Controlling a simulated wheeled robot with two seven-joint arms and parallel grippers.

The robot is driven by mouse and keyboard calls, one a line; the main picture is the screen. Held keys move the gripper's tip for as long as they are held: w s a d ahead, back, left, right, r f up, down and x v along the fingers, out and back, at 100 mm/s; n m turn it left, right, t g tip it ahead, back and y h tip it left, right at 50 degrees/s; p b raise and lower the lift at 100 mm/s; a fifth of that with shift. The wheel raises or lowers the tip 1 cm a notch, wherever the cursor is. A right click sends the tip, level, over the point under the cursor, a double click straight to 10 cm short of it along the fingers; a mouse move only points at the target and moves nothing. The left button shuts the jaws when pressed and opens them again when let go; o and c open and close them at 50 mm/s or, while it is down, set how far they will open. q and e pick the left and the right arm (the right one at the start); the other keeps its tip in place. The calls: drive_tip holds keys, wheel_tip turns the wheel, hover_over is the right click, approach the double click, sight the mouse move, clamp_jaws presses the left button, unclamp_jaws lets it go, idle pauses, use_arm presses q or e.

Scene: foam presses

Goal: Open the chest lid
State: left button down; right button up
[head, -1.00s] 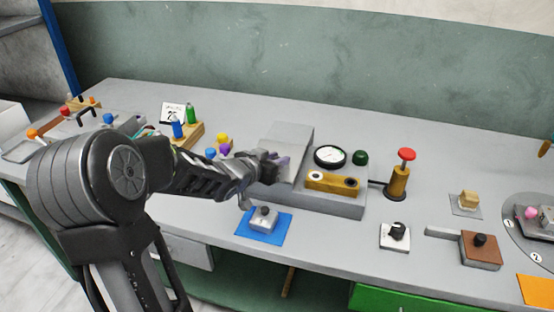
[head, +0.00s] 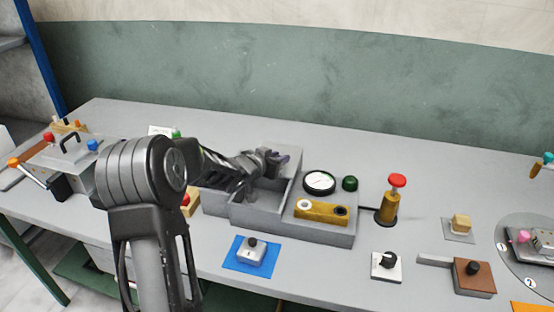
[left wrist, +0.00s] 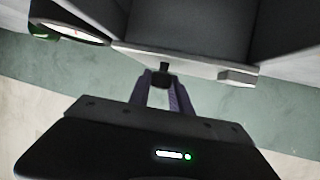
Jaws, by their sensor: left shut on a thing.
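The grey chest (head: 256,217) stands mid-table, and its open hollow shows in the head view. Its grey lid (head: 291,172) is raised at the back of the hollow, partly hidden by my gripper. My left gripper (head: 277,159) is at the lid's upper part. In the left wrist view its two purple-grey fingers (left wrist: 163,91) are shut on a small dark knob (left wrist: 162,72) at the edge of a grey panel. My right gripper is in neither view.
Beside the hollow are a round gauge (head: 319,182), a green dome (head: 350,183) and a brass block (head: 321,211). A red-topped post (head: 392,200) stands to the right. A blue pad with a knob (head: 250,254) lies in front.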

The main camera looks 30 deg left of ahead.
use_arm(q)
drive_tip(key=c, duration=1.2)
unclamp_jaws()
drive_tip(key=shift+s, duration=0.1)
drive_tip(key=v, duration=0.7)
drive_tip(key=shift+s+r, duration=0.1)
drive_tip(key=shift+s, duration=0.25)
drive_tip(key=shift+s, duration=0.1)
